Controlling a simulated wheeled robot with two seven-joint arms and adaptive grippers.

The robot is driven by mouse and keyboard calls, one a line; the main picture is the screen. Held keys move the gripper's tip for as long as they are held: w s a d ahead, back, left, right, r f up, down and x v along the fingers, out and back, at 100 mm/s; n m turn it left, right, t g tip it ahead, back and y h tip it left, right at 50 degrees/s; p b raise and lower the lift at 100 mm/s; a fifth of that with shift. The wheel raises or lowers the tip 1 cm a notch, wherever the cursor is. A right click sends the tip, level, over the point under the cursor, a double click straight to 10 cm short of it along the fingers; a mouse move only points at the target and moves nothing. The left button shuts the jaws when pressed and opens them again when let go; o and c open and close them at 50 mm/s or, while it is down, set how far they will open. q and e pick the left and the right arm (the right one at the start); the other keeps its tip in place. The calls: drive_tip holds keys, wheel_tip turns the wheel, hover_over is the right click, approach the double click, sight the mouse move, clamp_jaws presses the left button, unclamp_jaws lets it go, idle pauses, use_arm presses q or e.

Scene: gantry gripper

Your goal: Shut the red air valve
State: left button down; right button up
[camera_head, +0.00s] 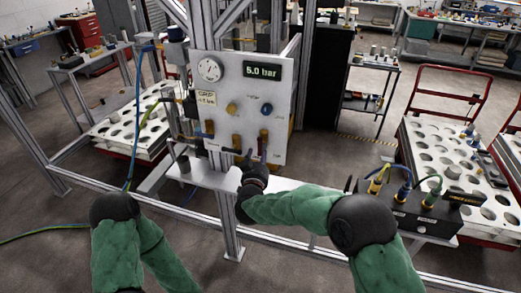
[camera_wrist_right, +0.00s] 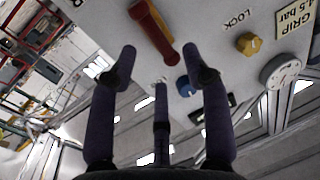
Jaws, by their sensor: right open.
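The grey control panel (camera_head: 250,92) stands upright in the middle of the head view. My right gripper (camera_head: 244,158) is at its lower edge, partly covering the fittings there. In the right wrist view the red air valve (camera_wrist_right: 153,30) shows as a long red lever on the panel. My right gripper (camera_wrist_right: 159,54) is open there. The lever's rounded end lies between the two dark fingertips in the picture. I see no clear contact, and the depth gap cannot be told. My left arm shows at the lower left of the head view, but its gripper does not.
A blue knob (camera_wrist_right: 186,85) and a yellow knob (camera_wrist_right: 247,43) sit near the lever. The panel carries a gauge (camera_head: 209,69) and a 5.0 bar display (camera_head: 262,71). A black box with cables (camera_head: 415,212) stands right. Metal frame posts surround the panel.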

sight(261, 147)
drive_tip(key=shift+w+d, duration=0.15)
drive_tip(key=shift+w, duration=0.75)
drive_tip(key=shift+w+d, duration=0.1)
drive_tip(key=shift+w, duration=0.8)
clamp_jaws()
drive_tip(key=shift+f+m+b, duration=0.3)
drive_tip(key=shift+m+b, duration=0.2)
drive_tip(key=shift+b, duration=0.45)
